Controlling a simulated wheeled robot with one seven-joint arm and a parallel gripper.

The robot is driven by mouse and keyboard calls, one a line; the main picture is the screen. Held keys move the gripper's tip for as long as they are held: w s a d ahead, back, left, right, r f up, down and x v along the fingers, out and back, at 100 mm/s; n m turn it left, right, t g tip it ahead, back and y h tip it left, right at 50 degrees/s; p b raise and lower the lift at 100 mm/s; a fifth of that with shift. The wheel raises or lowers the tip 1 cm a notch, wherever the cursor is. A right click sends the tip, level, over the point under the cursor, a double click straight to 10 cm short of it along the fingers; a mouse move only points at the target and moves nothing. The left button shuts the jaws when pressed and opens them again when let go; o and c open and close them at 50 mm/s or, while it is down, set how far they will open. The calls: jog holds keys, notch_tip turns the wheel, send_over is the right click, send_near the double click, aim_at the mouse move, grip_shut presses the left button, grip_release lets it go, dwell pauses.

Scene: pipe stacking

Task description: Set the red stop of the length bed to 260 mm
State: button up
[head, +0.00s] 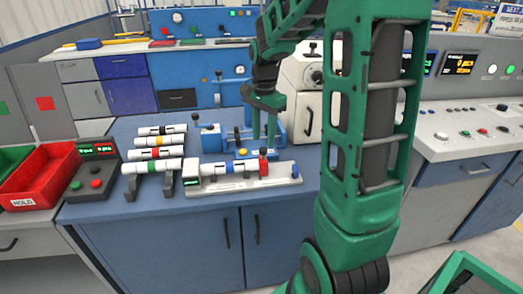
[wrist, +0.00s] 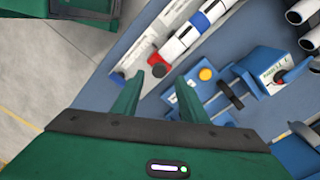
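The length bed (head: 232,184) lies along the front of the blue bench in the head view, with a small display at its left end. A white pipe with a blue band (head: 241,167) lies on it. The red stop (head: 263,166) stands near the bed's right end; it also shows in the wrist view (wrist: 156,59). A blue knob (head: 295,171) is at the right end. My gripper (head: 264,134) points down, above and behind the stop. In the wrist view (wrist: 158,86) its fingers are apart and empty, with the stop beyond the tips. The scale and display are unreadable.
Banded pipes (head: 158,142) lie on a rack to the left. A red bin (head: 42,176) and a button box (head: 92,165) stand farther left. A blue fixture with a yellow knob (wrist: 207,74) is close beside my gripper.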

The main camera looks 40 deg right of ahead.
aim_at(263, 148)
notch_tip(263, 148, down, 6)
jog(key=shift+r, duration=0.15)
dwell(0.3)
grip_shut()
